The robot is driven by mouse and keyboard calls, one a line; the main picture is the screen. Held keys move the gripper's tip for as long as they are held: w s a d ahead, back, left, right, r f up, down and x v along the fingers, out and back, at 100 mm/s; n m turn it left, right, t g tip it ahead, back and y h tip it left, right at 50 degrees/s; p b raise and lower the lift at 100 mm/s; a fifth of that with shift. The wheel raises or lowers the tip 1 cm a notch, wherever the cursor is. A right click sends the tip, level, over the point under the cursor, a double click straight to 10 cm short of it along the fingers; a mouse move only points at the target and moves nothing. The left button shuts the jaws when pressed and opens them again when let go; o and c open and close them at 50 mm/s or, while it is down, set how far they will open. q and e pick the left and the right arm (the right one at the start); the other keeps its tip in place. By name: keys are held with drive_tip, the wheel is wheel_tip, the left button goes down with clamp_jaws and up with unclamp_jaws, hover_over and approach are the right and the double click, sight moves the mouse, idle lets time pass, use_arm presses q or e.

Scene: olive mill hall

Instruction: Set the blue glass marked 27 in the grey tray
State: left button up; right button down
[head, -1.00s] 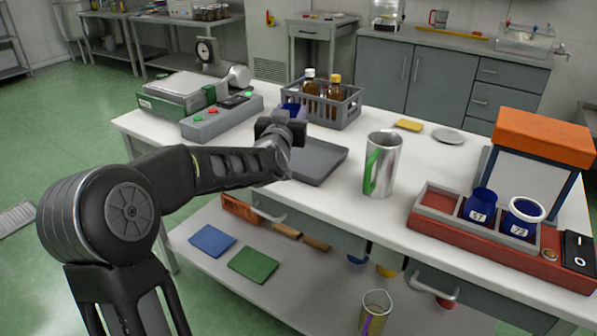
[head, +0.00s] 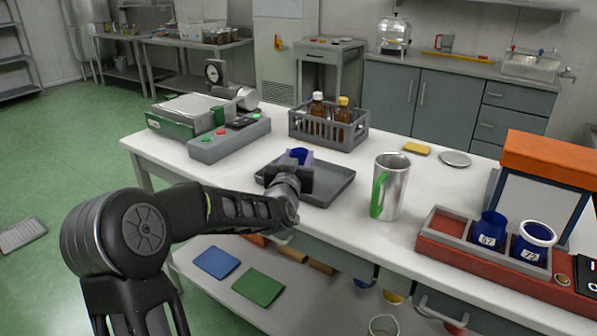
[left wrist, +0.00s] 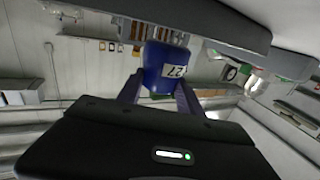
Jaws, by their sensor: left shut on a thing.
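My left gripper (head: 298,168) is shut on a blue glass (head: 300,155) with its rim showing above the fingers. In the left wrist view the glass (left wrist: 165,68) sits between the two fingers, and its white label reads 27. The grey tray (head: 334,188) lies flat on the white table, with no other thing seen in it. In the head view the glass overlaps the tray's far left part; I cannot tell if it touches the tray floor. My arm hides the tray's near left corner. My right gripper is not in view.
A steel mug (head: 393,188) with a green handle stands right of the tray. A grey bottle crate (head: 330,131) stands behind it. Two other blue glasses, marked 47 (head: 488,230) and 72 (head: 533,243), stand in the red-based unit (head: 455,256). A scale (head: 180,120) is back left.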

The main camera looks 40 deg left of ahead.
use_arm(q)
drive_tip(key=shift+f, duration=1.85)
drive_tip(key=shift+f+b, duration=0.2)
drive_tip(key=shift+b, duration=0.15)
drive_tip(key=o, duration=1.4)
drive_tip(key=shift+r, duration=0.2)
drive_tip(key=v, duration=1.2)
